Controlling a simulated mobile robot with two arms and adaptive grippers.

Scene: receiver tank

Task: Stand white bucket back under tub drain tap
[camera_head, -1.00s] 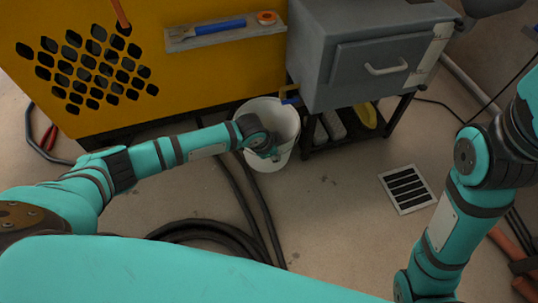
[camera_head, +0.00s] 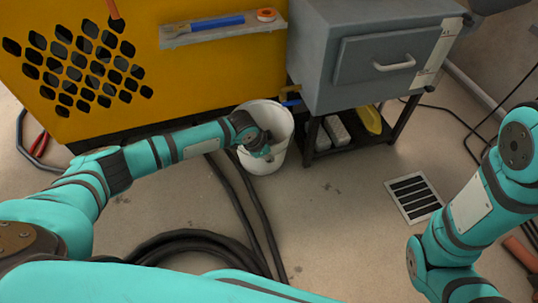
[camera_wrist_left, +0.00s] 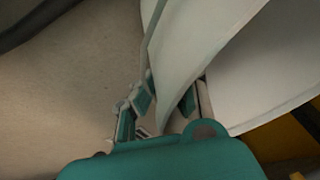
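The white bucket (camera_head: 270,162) stands about upright beside the yellow machine and the grey cabinet, in the head view. A tap with a blue handle (camera_head: 291,102) shows at the cabinet's left edge, close to the bucket's right rim; its outlet cannot be made out. My left gripper (camera_head: 264,150) is at the bucket's near rim. In the left wrist view, my left gripper's fingers (camera_wrist_left: 168,108) lie on either side of the white bucket wall (camera_wrist_left: 205,50) and appear closed on it. Whether the bucket's base touches the floor is unclear. My right gripper is out of view.
A grey cabinet (camera_head: 375,60) stands on a dark low frame right of the bucket. Dark hoses (camera_head: 245,205) curl on the floor in front of the bucket. A floor drain grate (camera_head: 413,197) lies to the right. Open floor lies between bucket and grate.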

